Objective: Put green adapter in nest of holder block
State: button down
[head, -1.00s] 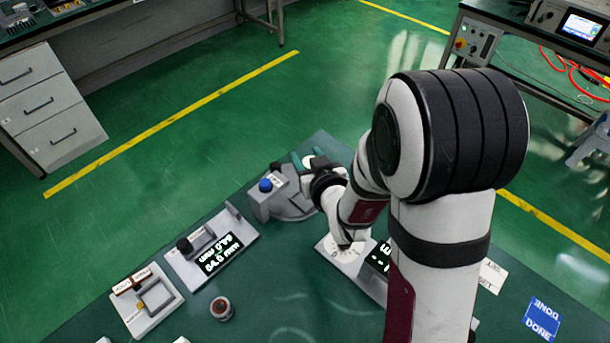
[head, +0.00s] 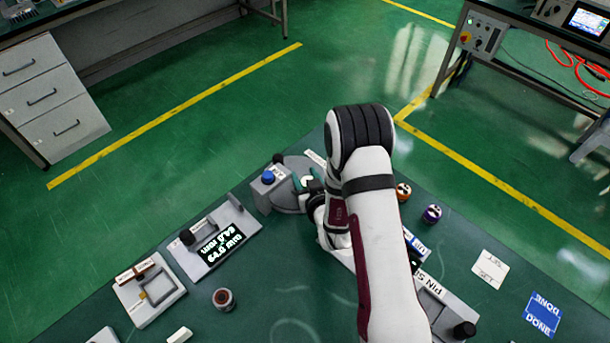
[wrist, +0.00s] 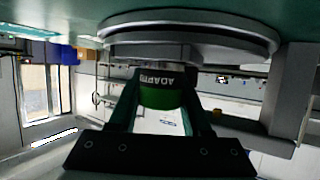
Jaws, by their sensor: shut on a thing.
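The green adapter (wrist: 162,98) is between the two fingers of my gripper (wrist: 160,100) in the wrist view, with its lettered dark band showing. My gripper is shut on it. A round grey disc (wrist: 235,30) of a station lies right beside the adapter; I cannot tell whether they touch. In the head view my gripper (head: 306,184) is at this round grey station (head: 284,200), mostly hidden behind my arm, and the adapter cannot be made out. I cannot tell for sure which station is the holder block; a grey block with a square frame (head: 150,305) stands at the lower left.
A blue button (head: 268,177) tops a grey box on the round station. A gauge station with a lit display (head: 221,246) and a small brown-topped cylinder (head: 223,299) stand left. Orange (head: 404,190) and purple (head: 432,213) pieces are right of my arm. A blue DONE mat (head: 542,314) lies far right.

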jog(key=shift+f, duration=0.2)
jog(key=shift+c, duration=1.7)
grip_release()
jog(key=shift+o, duration=0.5)
jog(key=v, duration=0.7)
jog(key=shift+s+d, duration=0.1)
jog(key=shift+s, duration=0.15)
